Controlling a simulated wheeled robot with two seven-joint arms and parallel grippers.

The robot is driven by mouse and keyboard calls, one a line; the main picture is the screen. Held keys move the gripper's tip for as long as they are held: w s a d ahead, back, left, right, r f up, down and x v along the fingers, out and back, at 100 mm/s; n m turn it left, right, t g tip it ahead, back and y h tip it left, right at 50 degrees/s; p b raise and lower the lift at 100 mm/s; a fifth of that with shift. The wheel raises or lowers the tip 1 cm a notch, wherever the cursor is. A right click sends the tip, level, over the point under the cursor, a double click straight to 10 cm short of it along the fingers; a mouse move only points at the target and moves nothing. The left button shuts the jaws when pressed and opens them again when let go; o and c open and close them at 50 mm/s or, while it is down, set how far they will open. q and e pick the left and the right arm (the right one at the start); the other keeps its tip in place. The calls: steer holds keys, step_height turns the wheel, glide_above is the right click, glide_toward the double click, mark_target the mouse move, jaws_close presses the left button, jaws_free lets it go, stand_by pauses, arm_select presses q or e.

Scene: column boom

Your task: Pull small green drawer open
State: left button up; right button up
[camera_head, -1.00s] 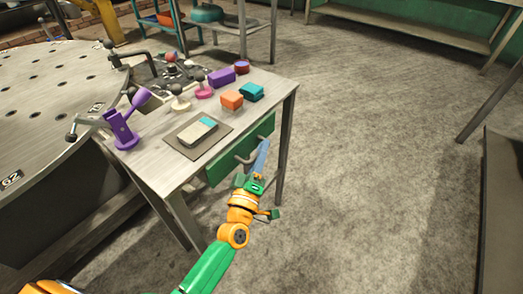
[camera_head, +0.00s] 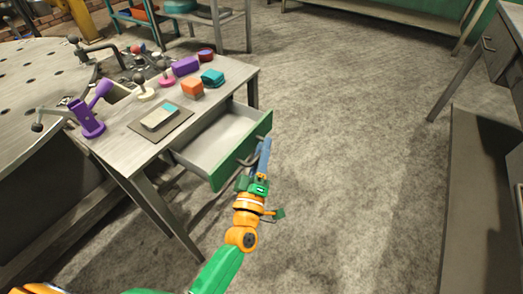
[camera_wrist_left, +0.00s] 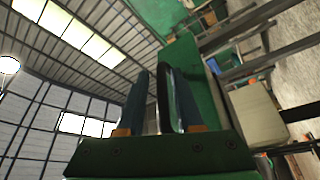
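The small green drawer (camera_head: 226,170) sits under the grey table top and stands well open, its pale, empty inside showing. Its dark bar handle (camera_head: 246,161) is on the green front. My left gripper (camera_head: 264,146) is at this handle, its blue fingers close together at the front. In the left wrist view the two fingers (camera_wrist_left: 163,100) stand on either side of the dark handle bar, and the green drawer front (camera_wrist_left: 190,65) lies beside them. The contact itself is partly hidden. My right gripper is not in view.
The table (camera_head: 130,150) carries a tray with a pale box (camera_head: 160,118), an orange block (camera_head: 192,88), a teal block (camera_head: 212,78) and purple pieces. Open concrete floor (camera_head: 340,150) lies to the right. A grey cabinet (camera_head: 495,50) stands at the far right.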

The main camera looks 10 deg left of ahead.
arm_select(q)
steer(key=shift+f, duration=0.1)
steer(key=shift+s, duration=0.15)
steer(key=v, duration=0.6)
steer(key=shift+s+f, duration=0.1)
steer(key=shift+s, duration=0.25)
